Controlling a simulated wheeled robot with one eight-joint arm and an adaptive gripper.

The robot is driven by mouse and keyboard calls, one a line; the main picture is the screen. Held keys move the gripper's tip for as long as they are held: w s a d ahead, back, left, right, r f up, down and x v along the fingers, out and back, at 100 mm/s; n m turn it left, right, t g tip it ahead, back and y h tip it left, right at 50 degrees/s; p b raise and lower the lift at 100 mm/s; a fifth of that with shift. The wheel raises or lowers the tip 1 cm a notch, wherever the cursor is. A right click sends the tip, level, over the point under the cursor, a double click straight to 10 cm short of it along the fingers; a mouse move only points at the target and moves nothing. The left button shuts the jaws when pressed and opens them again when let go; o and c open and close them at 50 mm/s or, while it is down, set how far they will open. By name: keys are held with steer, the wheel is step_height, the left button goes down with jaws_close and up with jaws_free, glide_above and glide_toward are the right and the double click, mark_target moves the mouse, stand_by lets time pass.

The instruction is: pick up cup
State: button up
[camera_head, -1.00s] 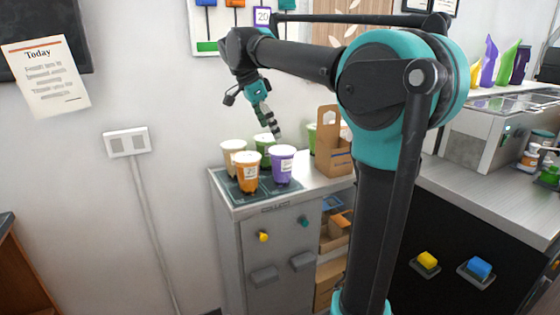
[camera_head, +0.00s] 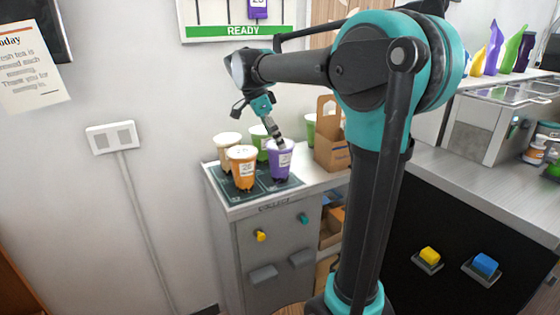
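Several sealed cups stand together on a dark mat on the metal counter: a purple cup (camera_head: 279,163) at front right, an orange cup (camera_head: 243,170) at front left, a cream cup (camera_head: 226,145) behind it and a green cup (camera_head: 261,138) at the back. My gripper (camera_head: 279,143) points down at the purple cup's top, overlapping its rim in this view. Its fingertips are small, so I cannot tell whether they are open or touch the cup. The purple cup still stands upright on the mat.
A cardboard carrier (camera_head: 331,148) stands right of the cups, with another green cup (camera_head: 310,128) behind it. The wall is behind the counter (camera_head: 232,211). Yellow (camera_head: 429,256) and blue (camera_head: 486,265) buttons are at lower right.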

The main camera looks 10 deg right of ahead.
mark_target(284, 155)
steer(key=shift+x, duration=3.45)
steer(key=shift+s+d, duration=0.1)
steer(key=shift+s, duration=0.05)
steer(key=c, duration=1.7)
